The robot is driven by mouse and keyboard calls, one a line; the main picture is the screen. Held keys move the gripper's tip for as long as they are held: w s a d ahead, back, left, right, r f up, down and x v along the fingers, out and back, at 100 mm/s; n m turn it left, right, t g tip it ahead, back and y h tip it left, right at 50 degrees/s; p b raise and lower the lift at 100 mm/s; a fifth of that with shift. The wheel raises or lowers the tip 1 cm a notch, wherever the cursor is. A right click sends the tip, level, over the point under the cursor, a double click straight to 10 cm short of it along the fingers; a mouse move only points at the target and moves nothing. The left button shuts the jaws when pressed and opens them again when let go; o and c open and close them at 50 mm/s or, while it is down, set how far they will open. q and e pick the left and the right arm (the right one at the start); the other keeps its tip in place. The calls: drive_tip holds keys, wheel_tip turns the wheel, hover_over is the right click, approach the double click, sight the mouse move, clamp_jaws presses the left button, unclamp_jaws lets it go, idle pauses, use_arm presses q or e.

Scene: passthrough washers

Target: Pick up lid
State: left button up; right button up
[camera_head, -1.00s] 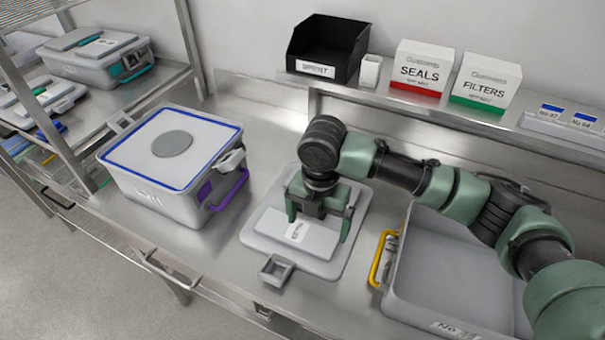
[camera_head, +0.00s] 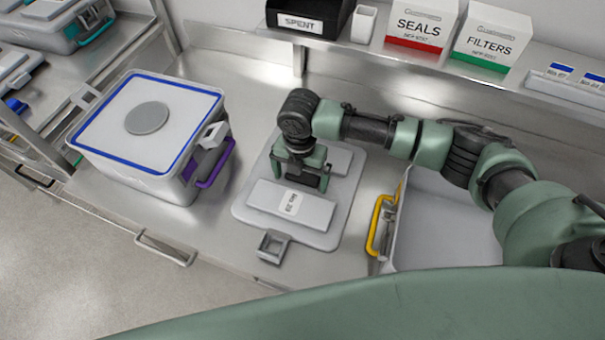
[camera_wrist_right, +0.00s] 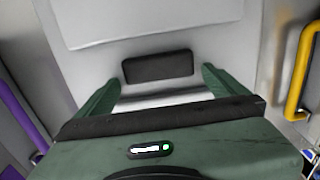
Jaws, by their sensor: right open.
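The grey lid (camera_head: 262,196) lies flat on the steel counter, between the bin with the blue-edged top and the open bin. It has a raised panel with a white label and a square latch frame (camera_head: 271,247) at its front edge. My right gripper (camera_head: 303,178) is over the lid's back half, open, fingers pointing down. In the right wrist view the open fingers (camera_wrist_right: 160,92) stand apart with a dark rectangular bar (camera_wrist_right: 158,66) on the grey surface between and beyond them. Nothing is held. Whether the fingers touch the lid cannot be told. My left gripper is out of view.
A closed bin (camera_head: 150,178) with a purple handle stands left. An open grey bin (camera_head: 440,215) with a yellow handle stands close right, partly hidden by my arm. A back shelf holds a black SPENT bin (camera_head: 300,22), a SEALS box (camera_head: 421,24) and a FILTERS box (camera_head: 487,42).

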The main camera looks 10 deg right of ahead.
drive_tip(key=shift+f, duration=0.1)
drive_tip(key=shift+c, duration=0.3)
drive_tip(key=c, duration=1.5)
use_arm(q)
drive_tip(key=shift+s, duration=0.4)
use_arm(e)
drive_tip(key=c, duration=0.4)
drive_tip(key=shift+c, duration=0.2)
